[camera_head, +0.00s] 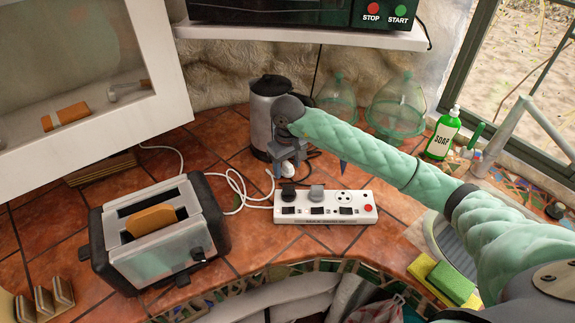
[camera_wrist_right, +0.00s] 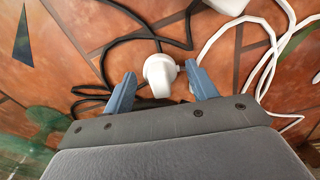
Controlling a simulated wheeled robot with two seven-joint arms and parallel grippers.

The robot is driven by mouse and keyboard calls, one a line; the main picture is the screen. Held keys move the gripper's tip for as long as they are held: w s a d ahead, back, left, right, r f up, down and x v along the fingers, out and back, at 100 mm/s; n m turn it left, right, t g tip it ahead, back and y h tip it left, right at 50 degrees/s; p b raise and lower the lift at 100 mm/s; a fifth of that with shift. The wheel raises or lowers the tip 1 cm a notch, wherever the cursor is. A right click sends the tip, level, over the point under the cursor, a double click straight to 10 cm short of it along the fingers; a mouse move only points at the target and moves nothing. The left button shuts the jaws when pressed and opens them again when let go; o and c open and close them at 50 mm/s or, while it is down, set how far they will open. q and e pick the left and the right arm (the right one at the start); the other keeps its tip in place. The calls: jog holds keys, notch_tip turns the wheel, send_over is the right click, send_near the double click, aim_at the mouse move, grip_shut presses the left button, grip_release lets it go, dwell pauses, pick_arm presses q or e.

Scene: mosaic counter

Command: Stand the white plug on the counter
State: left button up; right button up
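The white plug (camera_head: 289,169) is at the tiled counter (camera_head: 260,248), just behind the power strip (camera_head: 326,207), partly hidden under my right gripper (camera_head: 286,168). In the right wrist view the white plug (camera_wrist_right: 160,76) is rounded and sits between the two blue fingers of my right gripper (camera_wrist_right: 161,80). The fingers are apart, with a narrow gap showing on each side of the plug. I cannot tell whether the plug touches the counter. My left gripper is not in view.
The strip holds a black plug (camera_head: 288,193) and a grey plug (camera_head: 317,192). White cord (camera_head: 236,188) and black cable (camera_wrist_right: 100,40) lie around. A toaster (camera_head: 158,230) stands left, a kettle (camera_head: 268,110) behind, a soap bottle (camera_head: 442,134) right.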

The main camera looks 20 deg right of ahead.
aim_at(287, 164)
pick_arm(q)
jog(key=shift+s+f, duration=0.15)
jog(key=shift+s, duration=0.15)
pick_arm(e)
jog(key=shift+r, duration=0.15)
jog(key=shift+p, duration=0.3)
jog(key=shift+r, duration=0.2)
jog(key=shift+r+b, duration=0.2)
jog(key=shift+b, duration=0.15)
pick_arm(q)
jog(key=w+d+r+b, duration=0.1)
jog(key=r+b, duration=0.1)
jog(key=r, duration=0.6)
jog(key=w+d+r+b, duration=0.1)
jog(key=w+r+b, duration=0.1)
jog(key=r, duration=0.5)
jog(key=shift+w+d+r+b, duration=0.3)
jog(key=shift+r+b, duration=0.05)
pick_arm(e)
notch_tip(287, 164, up, 11)
